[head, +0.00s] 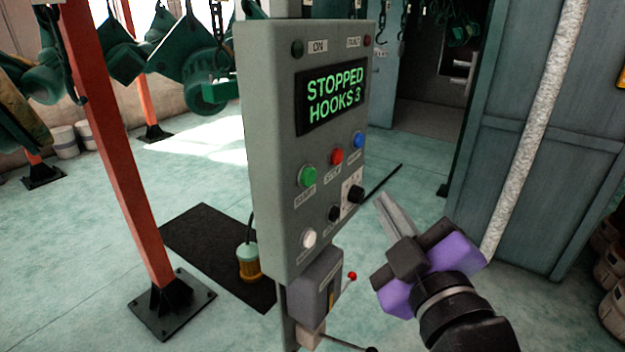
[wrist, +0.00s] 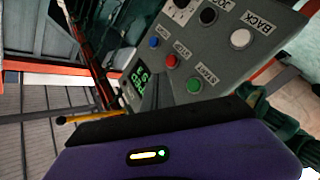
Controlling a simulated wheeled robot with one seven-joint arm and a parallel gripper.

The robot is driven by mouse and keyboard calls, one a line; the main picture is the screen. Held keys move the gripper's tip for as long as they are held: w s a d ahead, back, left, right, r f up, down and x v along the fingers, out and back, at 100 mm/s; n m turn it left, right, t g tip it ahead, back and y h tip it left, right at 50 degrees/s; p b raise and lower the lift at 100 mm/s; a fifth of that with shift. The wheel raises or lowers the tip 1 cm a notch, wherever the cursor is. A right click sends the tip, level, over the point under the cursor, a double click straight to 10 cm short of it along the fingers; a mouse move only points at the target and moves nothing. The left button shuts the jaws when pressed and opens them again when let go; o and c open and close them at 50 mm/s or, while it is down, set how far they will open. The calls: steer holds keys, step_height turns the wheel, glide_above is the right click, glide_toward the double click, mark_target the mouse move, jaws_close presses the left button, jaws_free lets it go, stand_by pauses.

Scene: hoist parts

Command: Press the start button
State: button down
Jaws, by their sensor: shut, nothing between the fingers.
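The start button is a round green button (head: 307,176) on the left of the grey control box, below its screen. In the wrist view the green button (wrist: 194,85) has a START label beside it. The screen (head: 336,98) reads "STOPPED HOOKS 3" in green letters. A red button (head: 337,156) and a blue button (head: 358,139) sit to its right. My gripper (head: 384,203) is shut and empty. Its tips are in front of the box, to the right of and below the green button, apart from it.
A white button (head: 309,238), black knobs (head: 356,194) and a small lower box with a red-tipped lever (head: 352,276) are close by. An orange post (head: 115,140) stands left, with green hoist parts (head: 190,70) hanging behind. A blue-grey cabinet (head: 545,150) stands right.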

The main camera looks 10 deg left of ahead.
mark_target(309, 177)
steer(key=shift+a, duration=0.15)
steer(key=w+a, duration=0.3)
steer(key=a, duration=0.5)
steer(key=shift+b, duration=0.4)
steer(key=shift+w+a+r, duration=0.1)
steer(key=shift+a, duration=0.05)
stand_by(1.9)
steer(key=shift+w+a, duration=0.1)
steer(key=shift+a, duration=0.2)
